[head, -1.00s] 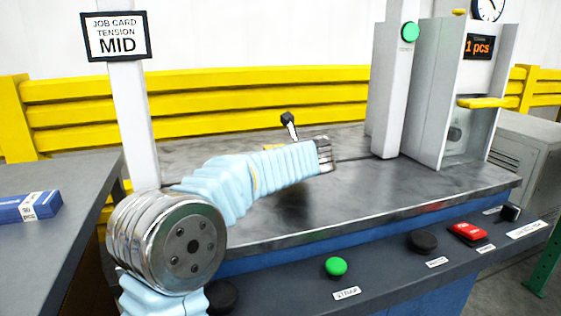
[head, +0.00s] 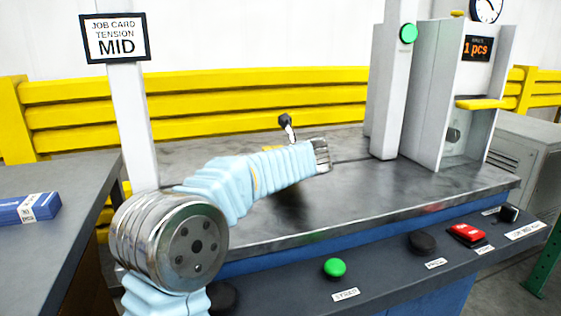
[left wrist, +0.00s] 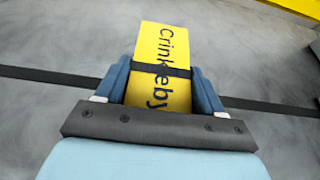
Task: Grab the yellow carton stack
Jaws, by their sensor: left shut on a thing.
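The far end of the stack reaches past the fingertips. The stack is over the grey machine table; I cannot tell whether it touches it. In the head view my left arm reaches in from the left and hides the gripper and most or all of the stack. My right gripper is in neither view.
A black-knobbed lever (head: 286,122) rises behind my arm. The machine table (head: 400,190) is clear to the right, up to a grey post and housing (head: 428,95). The front panel holds a green button (head: 335,268) and a red switch (head: 467,234). A blue box (head: 28,208) lies left.

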